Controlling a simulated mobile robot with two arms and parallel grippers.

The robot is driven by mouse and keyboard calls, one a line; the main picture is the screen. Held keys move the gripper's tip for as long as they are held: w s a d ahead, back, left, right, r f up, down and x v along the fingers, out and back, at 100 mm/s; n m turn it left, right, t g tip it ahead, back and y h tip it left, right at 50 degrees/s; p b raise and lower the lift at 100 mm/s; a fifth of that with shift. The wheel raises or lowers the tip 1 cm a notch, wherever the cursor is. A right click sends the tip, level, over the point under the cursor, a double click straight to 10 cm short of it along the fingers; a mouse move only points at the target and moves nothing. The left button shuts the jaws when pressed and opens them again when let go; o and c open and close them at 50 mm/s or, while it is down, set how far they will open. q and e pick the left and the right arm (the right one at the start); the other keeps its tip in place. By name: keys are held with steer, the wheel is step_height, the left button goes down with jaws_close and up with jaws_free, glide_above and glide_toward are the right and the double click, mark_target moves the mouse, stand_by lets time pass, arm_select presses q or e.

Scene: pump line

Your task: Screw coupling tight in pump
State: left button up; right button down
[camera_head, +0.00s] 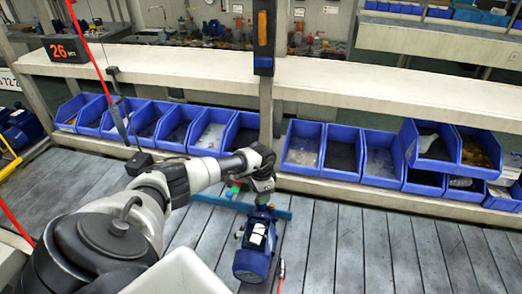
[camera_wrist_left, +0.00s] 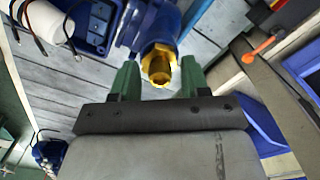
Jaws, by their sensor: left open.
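The blue pump (camera_head: 252,265) stands on the slatted bench, with white parts on its upper side. In the left wrist view its blue port (camera_wrist_left: 155,25) carries a gold hex coupling (camera_wrist_left: 159,64). My left gripper (camera_head: 264,194) is over the far end of the pump in the head view. In the left wrist view its green fingers (camera_wrist_left: 159,80) are open, one on each side of the coupling, with visible gaps. How far the coupling is screwed in cannot be told. In the head view the coupling is hidden by my gripper and arm. My right gripper is not in view.
A row of blue bins (camera_head: 303,146) lines the back of the bench under a pale shelf (camera_head: 390,92). A teal bar (camera_head: 222,201) lies behind the pump. A red cable (camera_head: 281,274) runs beside the pump. The slatted bench (camera_head: 390,245) is clear to the right.

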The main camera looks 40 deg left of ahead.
arm_select(q)
jaws_close()
steer(key=shift+m, duration=1.1)
steer(key=shift+m+b, duration=0.35)
steer(key=shift+m, duration=0.35)
steer(key=shift+f+m+b, duration=0.1)
steer(key=shift+m+b, duration=0.2)
steer(key=shift+m, duration=1.4)
steer(key=shift+m+b, duration=0.45)
steer(key=shift+m, duration=1.25)
